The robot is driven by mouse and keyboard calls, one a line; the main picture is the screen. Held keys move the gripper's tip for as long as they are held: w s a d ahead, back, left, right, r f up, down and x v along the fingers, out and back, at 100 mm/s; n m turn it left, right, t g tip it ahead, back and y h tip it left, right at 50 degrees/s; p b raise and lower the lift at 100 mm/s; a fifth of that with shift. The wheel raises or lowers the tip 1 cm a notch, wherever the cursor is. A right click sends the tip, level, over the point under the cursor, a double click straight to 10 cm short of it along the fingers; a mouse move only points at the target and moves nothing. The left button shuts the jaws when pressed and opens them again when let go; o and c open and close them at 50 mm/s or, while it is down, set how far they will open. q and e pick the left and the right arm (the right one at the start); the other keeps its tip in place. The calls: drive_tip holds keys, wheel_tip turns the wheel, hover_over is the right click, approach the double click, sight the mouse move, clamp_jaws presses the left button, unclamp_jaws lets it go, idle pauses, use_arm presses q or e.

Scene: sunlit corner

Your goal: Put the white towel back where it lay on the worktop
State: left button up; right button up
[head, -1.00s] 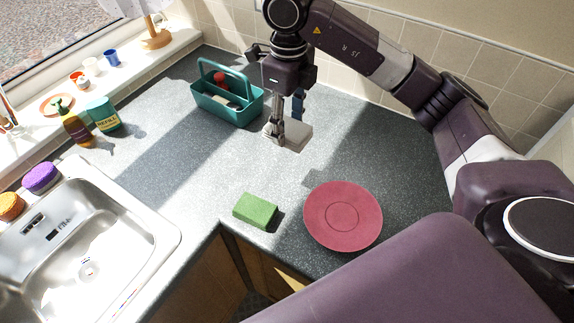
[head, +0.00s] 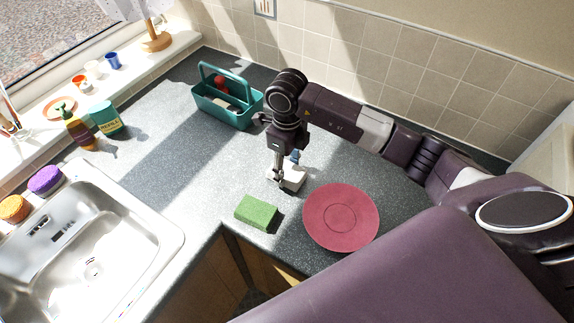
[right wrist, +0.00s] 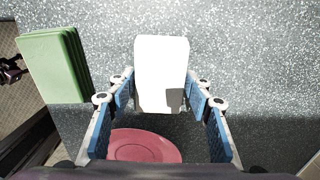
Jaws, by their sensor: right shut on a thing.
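The white towel (head: 294,179) is a small folded block over the worktop (head: 160,185), between the green sponge and the tiled wall. My right gripper (head: 285,172) points down and is shut on the towel. In the right wrist view the towel (right wrist: 161,75) sits between the blue-padded fingers of my right gripper (right wrist: 160,92). I cannot tell whether its underside touches the worktop. I do not make out my left gripper in either view.
A green sponge (head: 256,212) lies just left of the towel, and a red plate (head: 341,217) lies just right. A teal caddy (head: 228,108) stands behind. The sink (head: 90,250) is at left. Bare worktop lies between caddy and sponge.

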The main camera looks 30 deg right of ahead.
sight(287, 170)
drive_tip(key=shift+f, duration=0.2)
drive_tip(key=o, duration=1)
drive_tip(key=shift+r, duration=0.15)
drive_tip(key=shift+r, duration=0.2)
drive_tip(key=shift+r+b, duration=1.85)
drive_tip(key=shift+r, duration=4.05)
